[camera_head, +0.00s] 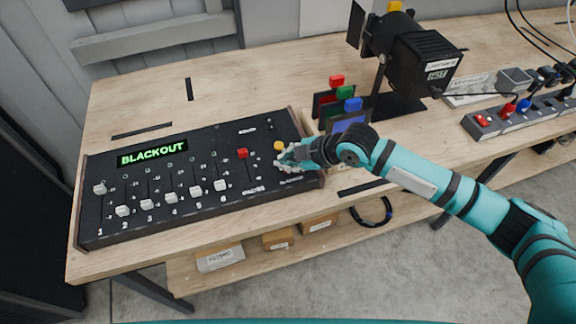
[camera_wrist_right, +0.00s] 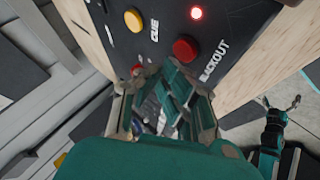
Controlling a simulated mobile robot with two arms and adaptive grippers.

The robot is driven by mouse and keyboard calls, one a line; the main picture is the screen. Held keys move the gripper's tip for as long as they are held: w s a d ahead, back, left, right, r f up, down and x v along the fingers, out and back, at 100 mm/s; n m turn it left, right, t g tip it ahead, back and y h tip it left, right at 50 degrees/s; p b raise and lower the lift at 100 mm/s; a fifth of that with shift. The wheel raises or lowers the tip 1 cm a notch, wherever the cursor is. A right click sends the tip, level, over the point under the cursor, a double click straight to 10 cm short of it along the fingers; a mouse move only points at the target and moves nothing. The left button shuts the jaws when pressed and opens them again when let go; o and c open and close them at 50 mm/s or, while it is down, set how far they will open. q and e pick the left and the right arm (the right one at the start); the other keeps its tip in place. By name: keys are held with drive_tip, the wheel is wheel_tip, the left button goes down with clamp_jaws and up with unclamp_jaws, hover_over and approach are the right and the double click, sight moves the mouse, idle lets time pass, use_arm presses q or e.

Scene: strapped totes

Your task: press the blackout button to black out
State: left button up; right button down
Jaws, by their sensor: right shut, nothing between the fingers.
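The red blackout button (camera_wrist_right: 186,48) sits on the black lighting console (camera_head: 215,150), beside its BLACKOUT label in the right wrist view. A red light (camera_wrist_right: 196,13) glows near it. In the head view my right gripper hides the button. The console display (camera_head: 152,152) reads BLACKOUT in green. My right gripper (camera_head: 284,161) is shut and empty over the console's right end; its fingers (camera_wrist_right: 165,82) show just below the red button, and I cannot tell whether they touch the console. My left gripper (camera_wrist_right: 283,105) appears small and open at the right of the wrist view, away from the console.
A yellow cue button (camera_head: 279,146) lies close to my right gripper. Several white faders and a red fader (camera_head: 242,153) stand on the console. A black lamp (camera_head: 412,60), coloured filter frames (camera_head: 345,122) and a power strip (camera_head: 520,115) are to the right.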

drive_tip(key=shift+r+p, duration=2.15)
drive_tip(key=shift+r, duration=0.4)
drive_tip(key=shift+s+f, duration=0.1)
